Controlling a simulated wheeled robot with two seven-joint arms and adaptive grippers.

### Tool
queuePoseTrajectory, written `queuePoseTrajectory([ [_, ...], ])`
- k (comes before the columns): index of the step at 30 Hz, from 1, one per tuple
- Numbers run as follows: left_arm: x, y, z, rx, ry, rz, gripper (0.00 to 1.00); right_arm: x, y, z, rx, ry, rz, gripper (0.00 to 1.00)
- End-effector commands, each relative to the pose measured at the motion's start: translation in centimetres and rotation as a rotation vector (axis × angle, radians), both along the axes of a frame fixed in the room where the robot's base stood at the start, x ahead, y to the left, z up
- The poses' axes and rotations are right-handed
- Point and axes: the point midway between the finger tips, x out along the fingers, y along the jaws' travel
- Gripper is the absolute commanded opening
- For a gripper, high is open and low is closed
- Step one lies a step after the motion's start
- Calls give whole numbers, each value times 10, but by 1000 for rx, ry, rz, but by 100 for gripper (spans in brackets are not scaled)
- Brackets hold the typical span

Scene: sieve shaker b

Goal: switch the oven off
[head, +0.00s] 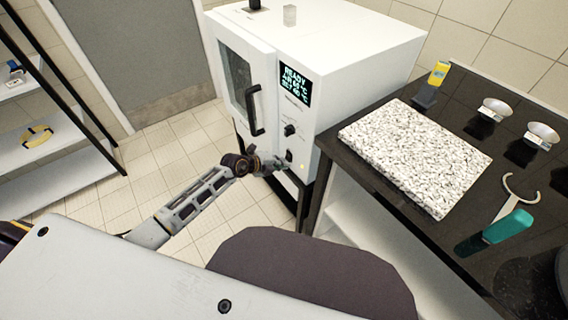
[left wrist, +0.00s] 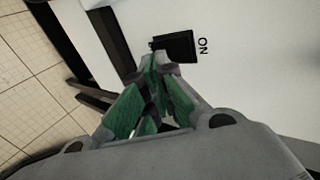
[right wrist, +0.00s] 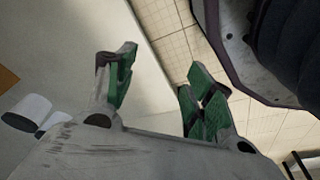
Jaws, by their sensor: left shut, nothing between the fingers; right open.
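The white oven (head: 335,50) stands at the top middle of the head view, its door with a black handle shut. Its dark display (head: 295,86) reads READY with temperature lines, and a black knob (head: 290,130) sits below. My left gripper (head: 280,165) is shut and empty at the lower front of the oven. In the left wrist view its fingertips (left wrist: 165,62) are at the black switch (left wrist: 176,47), beside the letters ON; I cannot tell whether they touch. My right gripper (right wrist: 160,85) is open and empty.
A black bench (head: 450,120) right of the oven holds a speckled stone slab (head: 415,155), two small dishes, a yellow-topped item (head: 438,74) and a teal-handled tool (head: 508,227). A shelf (head: 50,150) stands at left. The tiled floor before the oven is free.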

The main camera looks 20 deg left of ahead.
Motion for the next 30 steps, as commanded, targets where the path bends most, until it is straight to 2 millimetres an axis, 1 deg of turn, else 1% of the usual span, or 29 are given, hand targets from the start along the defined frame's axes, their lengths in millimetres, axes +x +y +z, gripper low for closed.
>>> queuePoseTrajectory([
  [4,7,-5,-3,-2,0,0,0,2,3,6,3,4,2,53],
  [9,10,-8,-5,-1,1,1,0,3,4,10,4,7,2,53],
  [26,11,-9,-6,-9,-9,0,0,2,5,10,4,16,2,53],
  [28,11,-10,-8,-17,-17,-2,0,2,6,13,4,21,4,53],
  [29,11,-10,-8,-21,-22,-3,0,4,7,17,6,19,4,53],
  [30,12,-10,-9,-26,-28,-3,0,8,9,25,8,15,4,53],
])
